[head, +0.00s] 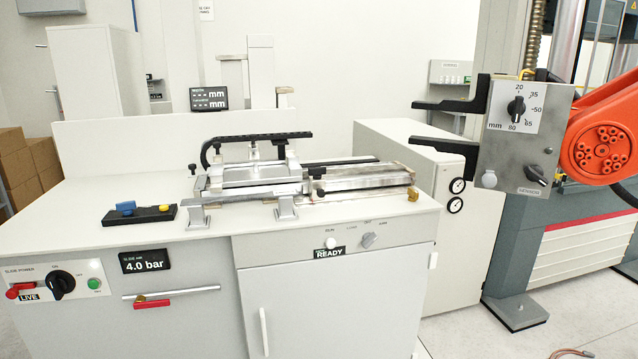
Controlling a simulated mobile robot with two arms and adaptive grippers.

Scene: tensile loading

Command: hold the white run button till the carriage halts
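The white run button (330,243) sits on the front face of the bench, under a RUN label. A small black READY sign (329,253) is just below it, and nothing touches the button. The metal carriage (250,171) sits towards the left of the slide (365,178) on the bench top. From this single frame I cannot tell whether the carriage is moving. Neither of my grippers is in view.
A grey selector knob (368,241) is right of the button. The slide power panel (53,284) reads LIVE, and the air display (144,260) reads 4.0 bar. A box with a dial (516,106) and two black arms (446,147) stands at right. The bench front is unobstructed.

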